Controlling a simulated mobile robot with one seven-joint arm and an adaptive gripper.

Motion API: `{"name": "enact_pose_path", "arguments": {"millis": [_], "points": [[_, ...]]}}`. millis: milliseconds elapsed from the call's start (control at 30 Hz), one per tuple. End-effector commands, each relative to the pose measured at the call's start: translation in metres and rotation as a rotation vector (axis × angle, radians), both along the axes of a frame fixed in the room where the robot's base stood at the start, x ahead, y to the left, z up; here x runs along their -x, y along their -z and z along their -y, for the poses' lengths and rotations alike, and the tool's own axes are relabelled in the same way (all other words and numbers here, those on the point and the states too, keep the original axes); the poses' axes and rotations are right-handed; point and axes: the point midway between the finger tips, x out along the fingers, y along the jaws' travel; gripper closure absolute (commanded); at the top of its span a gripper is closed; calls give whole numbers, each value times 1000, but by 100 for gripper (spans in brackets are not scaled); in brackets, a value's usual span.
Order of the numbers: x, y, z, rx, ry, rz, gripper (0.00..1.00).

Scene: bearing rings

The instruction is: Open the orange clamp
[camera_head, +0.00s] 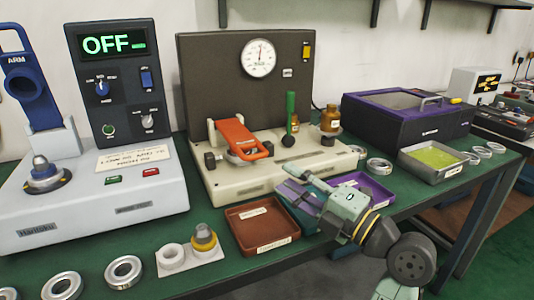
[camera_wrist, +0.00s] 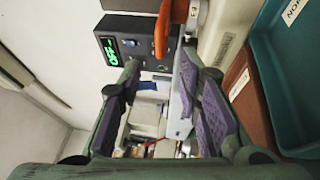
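The orange clamp (camera_head: 238,139) lies over the front left of the beige test machine, close to level, with a ring-like metal part under it. In the wrist view, part of the orange clamp (camera_wrist: 161,32) shows at the top, beyond the fingertips and off to one side. My gripper (camera_head: 287,180) is in front of the machine, to the right of the clamp and apart from it. In the wrist view my gripper (camera_wrist: 160,77) has its two purple-padded fingers spread, with nothing between them.
A brown tray (camera_head: 262,228) and a purple tray (camera_head: 372,188) lie on the green table near my gripper. A machine reading OFF (camera_head: 108,44) stands at left.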

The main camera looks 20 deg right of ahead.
Motion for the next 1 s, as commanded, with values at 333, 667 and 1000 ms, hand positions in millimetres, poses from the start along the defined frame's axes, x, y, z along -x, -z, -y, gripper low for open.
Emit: {"name": "enact_pose_path", "arguments": {"millis": [333, 667, 1000], "points": [[-51, -12, -25, -1, -4, -1, 69], [-90, -17, -42, 0, 0, 1, 69], [-94, -17, -44, 1, 1, 2, 69]]}}
